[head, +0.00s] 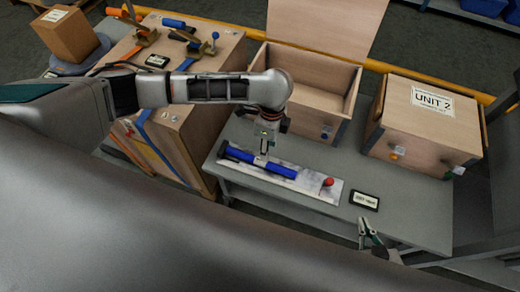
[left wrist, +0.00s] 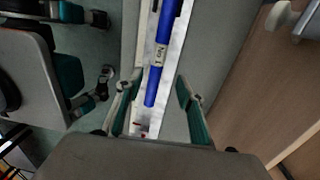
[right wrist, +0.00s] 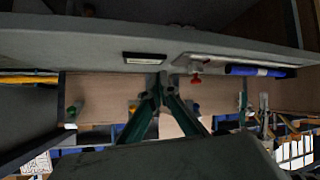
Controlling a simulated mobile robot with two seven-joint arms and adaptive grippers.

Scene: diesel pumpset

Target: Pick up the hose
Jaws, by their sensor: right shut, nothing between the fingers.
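The blue hose (head: 280,170) lies lengthwise on a pale marbled mat (head: 309,184) on the grey bench. It has a dark end and a small white label, which shows clearly in the left wrist view (left wrist: 163,30). My left gripper (head: 262,157) points down over the middle of the hose. In the left wrist view its fingers (left wrist: 157,88) are spread, with the hose showing between and beyond them. I cannot tell whether they touch it. My right gripper (head: 368,232) is shut and empty near the bench's front edge; its fingertips meet in the right wrist view (right wrist: 164,82).
A red knob (head: 328,182) is at the mat's right end, with a black-framed label (head: 364,200) beyond it. An open wooden box (head: 312,105) and a closed box marked UNIT 2 (head: 425,123) stand behind. A wooden cabinet (head: 185,115) is at left.

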